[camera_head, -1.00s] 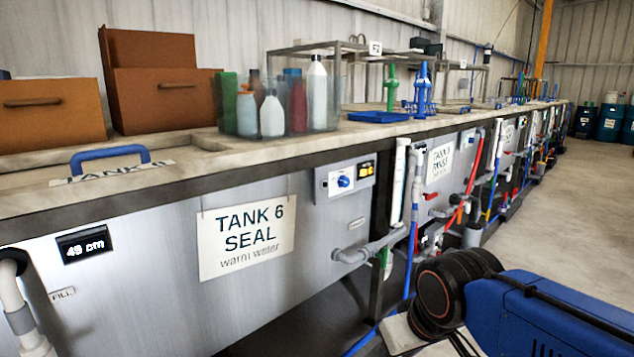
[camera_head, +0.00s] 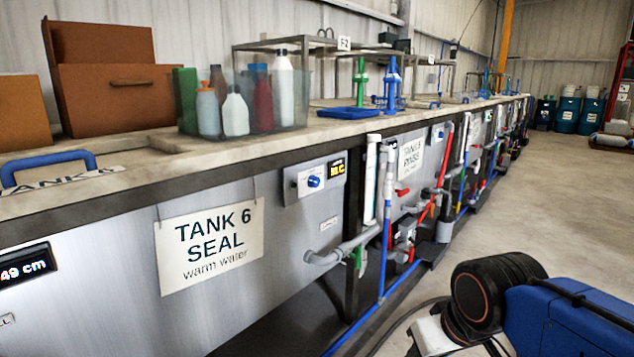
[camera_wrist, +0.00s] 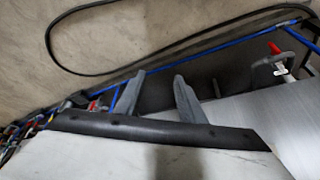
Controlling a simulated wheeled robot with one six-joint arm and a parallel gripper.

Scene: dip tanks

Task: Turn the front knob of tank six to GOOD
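Tank six (camera_head: 100,290) is a grey metal tank at the left in the head view, with a white sign (camera_head: 210,245) reading "TANK 6 SEAL warm water". The knob cannot be made out in the wrist view, and my gripper's fingers are not seen in the head view.
Grey and blue pipes (camera_head: 387,220) stand right of the tank, with a grey elbow pipe (camera_head: 335,252) jutting out. A clear bin of bottles (camera_head: 290,118) and a brown box (camera_head: 115,95) stand on the counter. The concrete floor (camera_head: 560,210) at right is open.

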